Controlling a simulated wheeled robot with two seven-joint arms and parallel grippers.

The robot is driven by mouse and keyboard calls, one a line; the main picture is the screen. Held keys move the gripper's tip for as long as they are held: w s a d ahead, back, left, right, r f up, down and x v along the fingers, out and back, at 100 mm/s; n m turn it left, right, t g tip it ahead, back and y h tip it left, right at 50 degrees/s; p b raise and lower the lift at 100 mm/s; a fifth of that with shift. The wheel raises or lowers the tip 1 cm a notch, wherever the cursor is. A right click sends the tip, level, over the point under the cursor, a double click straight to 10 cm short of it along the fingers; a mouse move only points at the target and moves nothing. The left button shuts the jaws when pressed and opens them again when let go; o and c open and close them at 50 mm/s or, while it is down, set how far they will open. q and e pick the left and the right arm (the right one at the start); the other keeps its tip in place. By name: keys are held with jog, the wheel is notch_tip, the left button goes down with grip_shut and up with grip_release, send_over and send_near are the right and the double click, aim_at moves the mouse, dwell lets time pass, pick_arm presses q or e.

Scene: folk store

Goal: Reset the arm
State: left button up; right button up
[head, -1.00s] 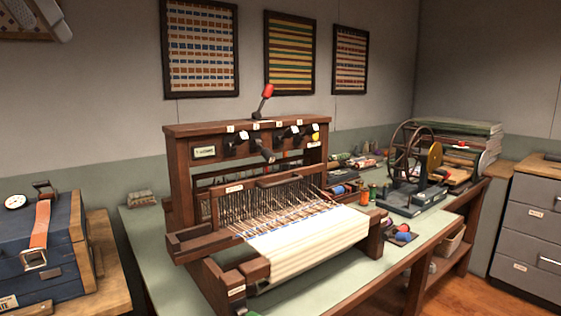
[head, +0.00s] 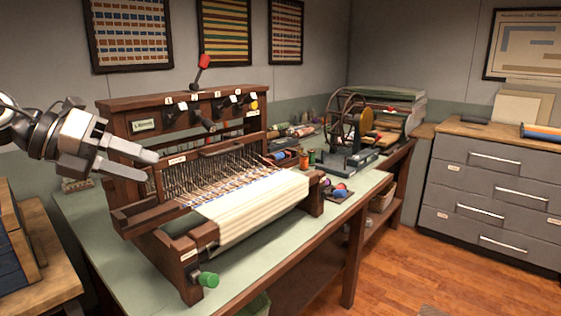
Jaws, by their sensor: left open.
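My left gripper (head: 150,166) is in the head view at the left, with its arm coming in from the left edge. Its two fingers are apart and nothing is between them. It shows in front of the left post of the wooden loom (head: 118,104); I cannot tell the exact gap to the loom. The loom stands on the green-topped table, with a cream cloth (head: 255,208) over its front. A red-knobbed lever (head: 203,63) rises from its top beam, and a green knob (head: 208,280) shows at its lower front. My right gripper is not in view.
The green table (head: 85,228) carries a spinning wheel (head: 352,120) and several thread spools (head: 340,190) right of the loom. A blue chest (head: 12,255) on a wooden stand is at the left edge. Grey drawers (head: 490,190) stand at the right. Wooden floor (head: 400,270) is clear between.

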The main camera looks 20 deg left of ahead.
pick_arm(q)
jog(key=d+f+n+t+y, duration=0.1)
jog(key=d+f+n+t, duration=0.3)
jog(key=f+n, duration=0.75)
jog(key=d+f+n+t+y, duration=0.1)
jog(key=d+f+n+t, duration=0.25)
jog(key=f+n, duration=0.8)
jog(key=s+d+f+n+g+y, duration=0.2)
jog(key=s+d+f+n, duration=0.3)
jog(key=f, duration=0.5)
jog(key=s+d+f+n+g+y, duration=0.2)
jog(key=s+d+f+n, duration=0.3)
jog(key=s+f, duration=0.5)
jog(key=d+f+g, duration=0.1)
jog(key=d, duration=0.1)
jog(key=shift+d+f, duration=0.25)
jog(key=shift+d, duration=0.1)
